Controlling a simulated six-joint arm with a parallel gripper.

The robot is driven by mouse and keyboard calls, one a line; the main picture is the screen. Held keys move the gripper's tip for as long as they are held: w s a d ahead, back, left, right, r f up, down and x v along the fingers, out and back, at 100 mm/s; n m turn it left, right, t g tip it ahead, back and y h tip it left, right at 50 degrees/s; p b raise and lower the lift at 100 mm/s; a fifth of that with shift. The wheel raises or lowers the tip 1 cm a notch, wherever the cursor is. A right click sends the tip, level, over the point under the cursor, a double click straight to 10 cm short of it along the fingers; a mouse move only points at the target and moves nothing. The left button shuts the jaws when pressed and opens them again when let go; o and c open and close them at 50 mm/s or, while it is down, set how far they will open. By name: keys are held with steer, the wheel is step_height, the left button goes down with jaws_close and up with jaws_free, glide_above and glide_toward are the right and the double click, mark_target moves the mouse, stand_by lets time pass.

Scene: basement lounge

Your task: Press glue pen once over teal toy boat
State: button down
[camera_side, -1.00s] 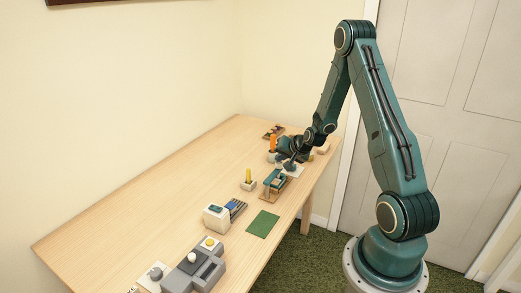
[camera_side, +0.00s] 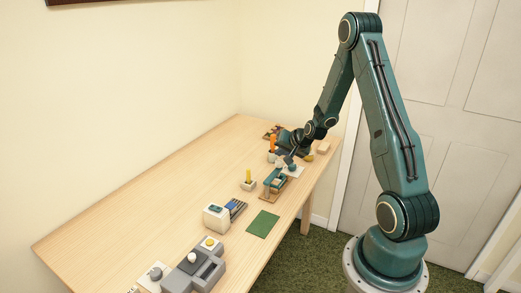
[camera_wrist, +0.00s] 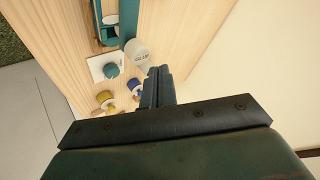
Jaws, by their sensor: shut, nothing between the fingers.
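The teal toy boat (camera_wrist: 111,70) rests on a white sheet (camera_wrist: 97,66) in the wrist view. In the side view a small teal shape (camera_side: 290,162) stands over that sheet. A white cylinder lettered GLUE (camera_wrist: 138,50) is right of the boat in the wrist view. An orange upright piece (camera_side: 272,142) stands left of the boat in the side view; I cannot tell if it belongs to the glue pen. My gripper (camera_wrist: 158,80) is shut and empty, apart from the boat. In the side view my fingertips are hard to make out.
A yellow toy (camera_wrist: 105,97) and a blue-and-yellow toy (camera_wrist: 135,85) lie near the boat. A wooden stand with teal parts (camera_side: 272,194) is nearer the side camera. A yellow piece (camera_side: 248,176), a green mat (camera_side: 263,223) and grey boxes (camera_side: 209,266) follow. The left table is bare.

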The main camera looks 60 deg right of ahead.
mark_target(280, 163)
steer(key=shift+r, duration=2.2)
steer(key=shift+a+r, duration=0.15)
steer(key=s+a+r+n+g+y, duration=0.15)
steer(key=a+r+n, duration=0.25)
steer(key=a+r, duration=0.45)
steer(key=s+a+r+n+t+y, duration=0.1)
steer(key=s+a+r+n, duration=0.4)
steer(key=a, duration=0.7)
steer(key=s+a+r+n+g, duration=0.1)
steer(key=s+a+r+n, duration=0.1)
steer(key=s+a, duration=0.3)
steer(key=s+a+r+n+g+y, duration=0.1)
steer(key=s+a+r+n, duration=0.1)
steer(key=s+a, duration=0.4)
steer(key=s+r, duration=0.1)
steer(key=s, duration=0.3)
steer(key=shift+r+n, duration=0.3)
steer(key=shift+n, duration=0.1)
